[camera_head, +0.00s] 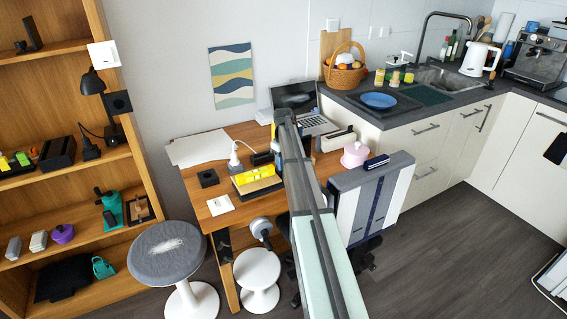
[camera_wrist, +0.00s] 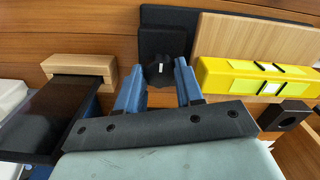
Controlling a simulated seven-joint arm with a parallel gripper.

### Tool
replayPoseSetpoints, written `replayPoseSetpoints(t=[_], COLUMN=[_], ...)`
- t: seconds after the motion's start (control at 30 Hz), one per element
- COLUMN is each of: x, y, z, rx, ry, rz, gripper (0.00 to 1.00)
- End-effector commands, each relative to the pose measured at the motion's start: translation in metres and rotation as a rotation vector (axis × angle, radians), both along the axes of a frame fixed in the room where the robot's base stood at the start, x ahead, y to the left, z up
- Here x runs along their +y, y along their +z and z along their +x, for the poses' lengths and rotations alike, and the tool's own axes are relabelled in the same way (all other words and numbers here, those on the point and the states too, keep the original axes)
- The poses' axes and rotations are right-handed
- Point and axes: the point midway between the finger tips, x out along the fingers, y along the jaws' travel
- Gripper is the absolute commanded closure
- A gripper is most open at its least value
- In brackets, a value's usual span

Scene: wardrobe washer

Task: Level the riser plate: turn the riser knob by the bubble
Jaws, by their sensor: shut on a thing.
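My gripper (camera_wrist: 162,80) reaches up in the wrist view with a blue finger on each side of a dark knob (camera_wrist: 160,70). It is shut on this knob, which has a small white mark on its face. The knob stands in front of a black block (camera_wrist: 168,20). To its right, a yellow level (camera_wrist: 225,74) with pale windows lies along a wooden riser plate (camera_wrist: 265,38). The bubble is too small to read. In the head view the yellow level (camera_head: 250,175) shows on the desk, left of my arm; my arm hides the gripper there.
The wooden desk (camera_head: 222,219) also holds a dark socket block (camera_head: 208,178), a white lamp-like item (camera_head: 234,160) and a laptop (camera_head: 314,124). In the wrist view, a wooden block (camera_wrist: 80,67) and a dark panel (camera_wrist: 45,115) are close left of the fingers.

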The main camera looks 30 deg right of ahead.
Motion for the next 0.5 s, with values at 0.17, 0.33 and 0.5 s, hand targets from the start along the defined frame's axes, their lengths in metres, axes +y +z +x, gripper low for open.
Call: replayPoseSetpoints(t=[0.17,0.33,0.5], x=[0.0,0.0,0.0], y=[-0.0004,-0.0003,-0.0002], z=[-0.0011,-0.0008,-0.0004], rx=[0.003,0.002,0.001], ry=[-0.001,-0.001,-0.001], rz=[0.0,0.0,0.0], gripper=[0.94,0.48,0.37])
